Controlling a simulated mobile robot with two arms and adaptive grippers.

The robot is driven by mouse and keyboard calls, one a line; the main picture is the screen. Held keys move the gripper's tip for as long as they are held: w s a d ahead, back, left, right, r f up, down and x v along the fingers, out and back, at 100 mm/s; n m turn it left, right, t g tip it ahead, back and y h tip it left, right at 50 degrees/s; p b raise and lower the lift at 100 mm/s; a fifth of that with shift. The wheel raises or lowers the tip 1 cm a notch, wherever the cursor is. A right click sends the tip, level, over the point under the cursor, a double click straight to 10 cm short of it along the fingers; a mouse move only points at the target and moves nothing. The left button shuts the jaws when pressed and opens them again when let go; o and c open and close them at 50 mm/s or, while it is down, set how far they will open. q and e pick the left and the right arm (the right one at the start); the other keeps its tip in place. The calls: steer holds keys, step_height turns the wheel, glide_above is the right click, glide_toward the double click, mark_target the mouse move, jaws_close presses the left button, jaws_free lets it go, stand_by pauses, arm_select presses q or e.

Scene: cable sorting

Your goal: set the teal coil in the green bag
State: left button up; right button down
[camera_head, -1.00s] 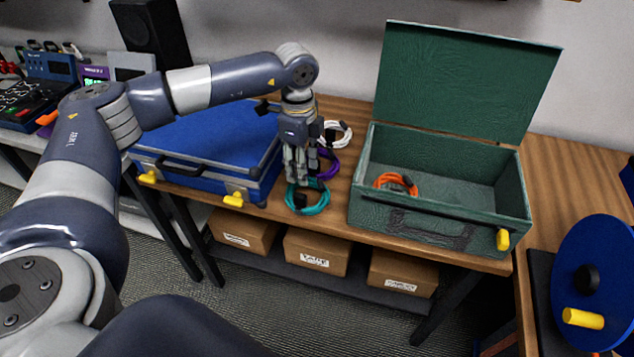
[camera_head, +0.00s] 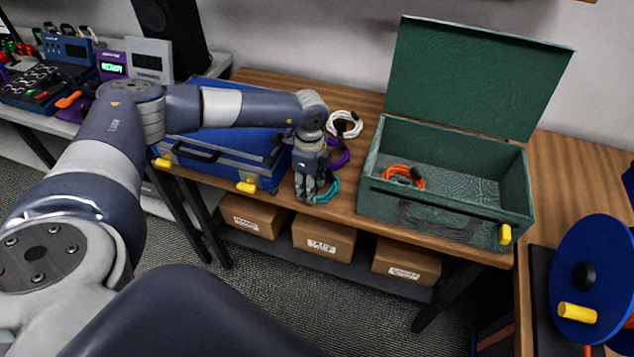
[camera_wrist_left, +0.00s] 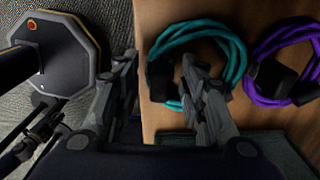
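The teal coil (camera_head: 328,191) lies on the table near its front edge, left of the open green bag (camera_head: 450,208), which is a box-like case. My left gripper (camera_head: 309,196) points down at the coil's left side and hides part of it. In the left wrist view the gripper (camera_wrist_left: 160,65) is open. One finger is over the teal coil (camera_wrist_left: 213,27), the other is past the table edge over the floor. The coil's near side and a black part lie between the fingers; contact cannot be told. My right gripper is not in view.
A purple coil (camera_head: 340,157) and a white coil (camera_head: 345,122) lie behind the teal one. An orange coil (camera_head: 404,173) is inside the green bag, whose lid stands up. A closed blue case (camera_head: 222,150) is close on the left. Cardboard boxes (camera_head: 323,236) stand below.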

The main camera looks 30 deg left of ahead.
arm_select(q)
steer(key=shift+c, duration=0.3)
jaws_close()
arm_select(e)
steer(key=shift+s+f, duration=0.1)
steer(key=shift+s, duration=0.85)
arm_select(q)
steer(key=shift+r, duration=0.15)
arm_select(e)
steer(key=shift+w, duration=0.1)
